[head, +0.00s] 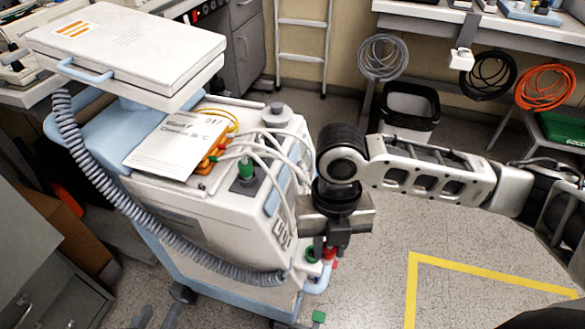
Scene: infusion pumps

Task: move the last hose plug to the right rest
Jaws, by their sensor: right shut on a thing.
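My right gripper (331,248) points down beside the right side of the pump cart (185,215). Its dark fingers are shut on a small red plug (330,254), mostly hidden by the fingers. A green ring (312,254) sits just left of these fingers, by a white fitting. A ribbed grey hose (130,205) hangs along the cart's front and ends near there; I cannot tell whether it joins the red plug. A green plug (246,170) stands upright in a dark square holder on the cart top.
White tubes (270,150) arch over the cart's right side, close to my right wrist. A paper sheet (175,145) lies on top. A small green block (318,317) is low at the cart's right corner. Open floor with yellow tape (470,273) lies to the right.

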